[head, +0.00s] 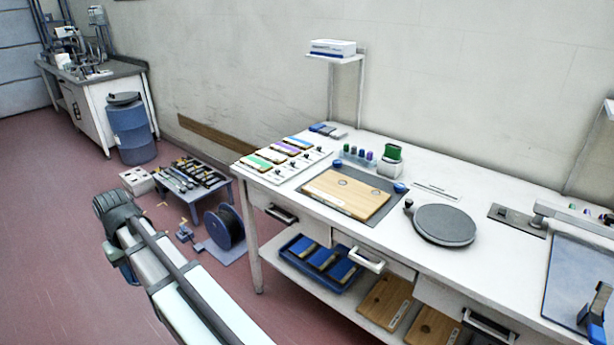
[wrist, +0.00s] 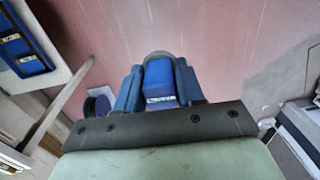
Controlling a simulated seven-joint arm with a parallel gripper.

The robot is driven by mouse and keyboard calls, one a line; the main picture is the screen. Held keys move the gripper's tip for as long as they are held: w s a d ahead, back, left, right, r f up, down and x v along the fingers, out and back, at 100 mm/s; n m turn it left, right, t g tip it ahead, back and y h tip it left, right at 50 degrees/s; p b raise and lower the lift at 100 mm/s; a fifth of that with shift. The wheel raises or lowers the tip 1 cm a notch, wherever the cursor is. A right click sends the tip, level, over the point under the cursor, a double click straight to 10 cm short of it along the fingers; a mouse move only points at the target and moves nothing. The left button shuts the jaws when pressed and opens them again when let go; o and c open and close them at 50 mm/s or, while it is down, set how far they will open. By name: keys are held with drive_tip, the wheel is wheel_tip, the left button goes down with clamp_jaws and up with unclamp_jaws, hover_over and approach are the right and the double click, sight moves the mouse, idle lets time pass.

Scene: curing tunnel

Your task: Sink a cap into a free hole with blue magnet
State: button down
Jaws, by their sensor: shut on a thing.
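In the wrist view my gripper (wrist: 158,80) is shut on a blue block (wrist: 158,76) with a white label on its near face and a rounded grey part behind it. Whether this block is the blue magnet I cannot tell. My gripper is over the floor, left of the bench; its fingers do not show clearly in the head view. On the bench a wooden board (head: 345,200) lies on a dark mat (head: 388,207) and has two round marks; I cannot tell whether they are empty holes. No cap can be made out for certain.
Small coloured pieces (head: 359,154) and a green-topped pot (head: 390,158) stand behind the board. A grey turntable (head: 444,224) is to its right. A tray (head: 340,288) of blue blocks is on the lower shelf. A low table (head: 184,186) and a spool (head: 225,226) stand left.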

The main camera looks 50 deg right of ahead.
drive_tip(key=shift+r, duration=2.15)
drive_tip(key=shift+s+f, duration=0.1)
drive_tip(key=shift+f, duration=0.45)
drive_tip(key=s+f, duration=0.3)
drive_tip(key=f, duration=0.4)
drive_tip(key=s+f, duration=0.3)
drive_tip(key=f, duration=0.4)
drive_tip(key=shift+s+f, duration=0.3)
drive_tip(key=shift+s, duration=0.05)
